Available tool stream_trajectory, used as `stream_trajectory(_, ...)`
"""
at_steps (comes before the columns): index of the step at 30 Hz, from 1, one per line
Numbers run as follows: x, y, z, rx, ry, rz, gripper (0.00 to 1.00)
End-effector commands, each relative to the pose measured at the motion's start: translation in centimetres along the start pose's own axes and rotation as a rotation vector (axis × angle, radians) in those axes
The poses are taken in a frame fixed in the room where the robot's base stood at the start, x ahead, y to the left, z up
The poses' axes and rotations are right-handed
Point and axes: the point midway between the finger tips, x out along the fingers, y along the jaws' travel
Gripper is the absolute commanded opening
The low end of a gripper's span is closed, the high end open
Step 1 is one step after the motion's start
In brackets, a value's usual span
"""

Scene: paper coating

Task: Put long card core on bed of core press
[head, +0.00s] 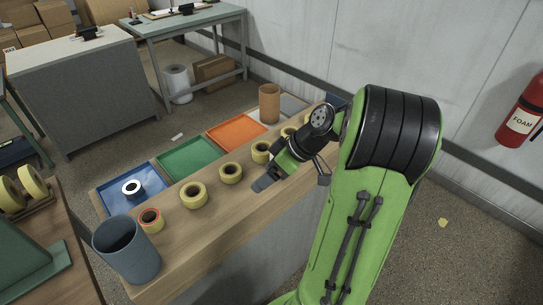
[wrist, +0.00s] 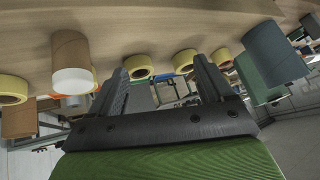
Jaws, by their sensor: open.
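A tall brown card core (head: 269,104) stands upright toward the far end of the wooden bench, beside the orange tray. A brown tube with a pale end (wrist: 72,60) shows at the left of the wrist view, outside the fingers; it looks like the same core. My gripper (head: 292,178) is low over the bench's near side, open and empty, apart from the core. Its two spread fingers also show in the wrist view (wrist: 160,75). I cannot make out the core press or its bed for certain.
Several yellow tape rolls (head: 231,173) stand in a row along the bench (head: 185,240). A blue-grey tube (head: 127,249) stands at its near left end. Blue (head: 117,200), green (head: 187,158) and orange (head: 237,132) trays line its far side. A wall lies behind my arm.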

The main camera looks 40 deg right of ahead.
Motion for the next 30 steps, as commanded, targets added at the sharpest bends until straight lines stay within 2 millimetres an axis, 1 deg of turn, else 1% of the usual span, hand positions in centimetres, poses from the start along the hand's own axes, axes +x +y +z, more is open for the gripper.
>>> stream_trajectory(1,-1.9,2.8,1.5,0.007,0.104,-0.007,0.8)
stream_trajectory(3,-3.9,5.5,3.5,-0.029,0.244,0.009,0.8)
stream_trajectory(4,-4.7,6.5,4.4,-0.044,0.303,0.025,0.8)
stream_trajectory(6,-6.7,8.2,6.4,-0.078,0.423,0.073,0.8)
stream_trajectory(7,-7.4,8.7,7.2,-0.092,0.465,0.095,0.8)
stream_trajectory(9,-8.6,9.4,8.5,-0.117,0.531,0.136,0.8)
stream_trajectory(11,-8.9,9.7,8.9,-0.13,0.557,0.154,0.8)
stream_trajectory(14,-7.9,9.8,8.3,-0.138,0.565,0.156,0.8)
stream_trajectory(21,-2.7,10.4,5.2,-0.135,0.561,0.151,0.8)
stream_trajectory(24,-1.0,10.7,4.1,-0.133,0.561,0.153,0.8)
stream_trajectory(29,0.5,10.9,3.1,-0.133,0.56,0.153,0.8)
stream_trajectory(30,1.1,11.0,2.8,-0.132,0.56,0.153,0.8)
